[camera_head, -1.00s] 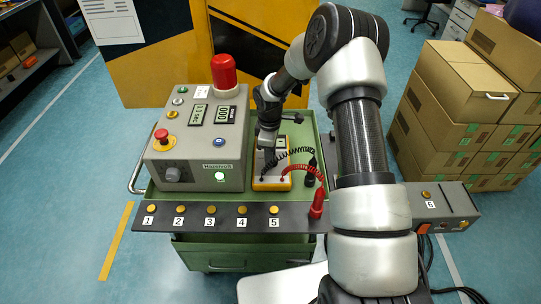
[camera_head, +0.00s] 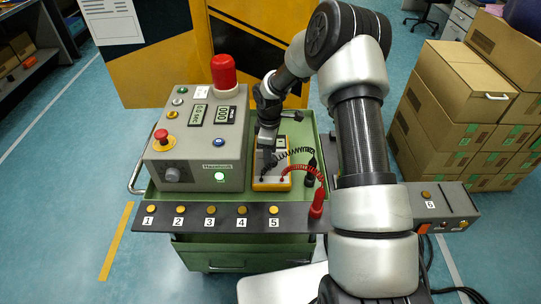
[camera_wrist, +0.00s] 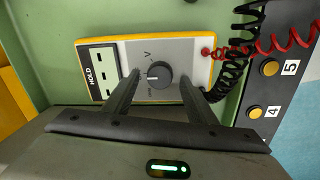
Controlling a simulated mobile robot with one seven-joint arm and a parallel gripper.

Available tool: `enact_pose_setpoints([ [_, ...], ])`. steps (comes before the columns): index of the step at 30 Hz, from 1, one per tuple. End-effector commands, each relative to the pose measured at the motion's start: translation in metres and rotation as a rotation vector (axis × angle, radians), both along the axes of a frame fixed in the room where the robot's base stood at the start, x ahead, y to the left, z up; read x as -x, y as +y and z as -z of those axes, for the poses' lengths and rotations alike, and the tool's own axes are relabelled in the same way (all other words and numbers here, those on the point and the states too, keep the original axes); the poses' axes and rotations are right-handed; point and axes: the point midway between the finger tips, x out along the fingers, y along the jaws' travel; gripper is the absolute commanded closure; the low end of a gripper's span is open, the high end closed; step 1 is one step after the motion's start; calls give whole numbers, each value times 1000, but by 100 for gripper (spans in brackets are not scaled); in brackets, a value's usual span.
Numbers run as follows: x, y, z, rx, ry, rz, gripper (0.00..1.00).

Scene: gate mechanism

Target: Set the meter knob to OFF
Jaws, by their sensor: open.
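The meter (camera_head: 285,183) is a yellow-edged box with a grey face, lying on the green cart top. In the wrist view the meter (camera_wrist: 198,56) shows a dark display panel marked HOLD at its left. Its round black knob (camera_wrist: 158,75) sits mid-face; a "V" is printed above it, the other markings are too small to read. A small light mark shows on the knob. My gripper (camera_wrist: 160,78) is open, its two dark fingers apart with the knob showing between their tips. Contact cannot be told. In the head view my gripper (camera_head: 267,165) is over the meter and hides its knob.
A grey control box (camera_head: 200,140) with a red lamp stands close left of the meter. Black and red coiled leads (camera_head: 304,170) run at its right. A dark strip with numbered buttons (camera_head: 225,217) crosses the cart's front. Cardboard boxes (camera_head: 450,120) are stacked at right.

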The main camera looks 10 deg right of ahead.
Motion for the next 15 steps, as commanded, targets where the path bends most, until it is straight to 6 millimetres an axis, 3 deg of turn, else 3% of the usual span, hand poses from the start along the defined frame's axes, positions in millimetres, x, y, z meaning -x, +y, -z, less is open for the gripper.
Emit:
enact_pose_setpoints([
  [15, 6, 3, -120, 1, -6, -1, 48],
])
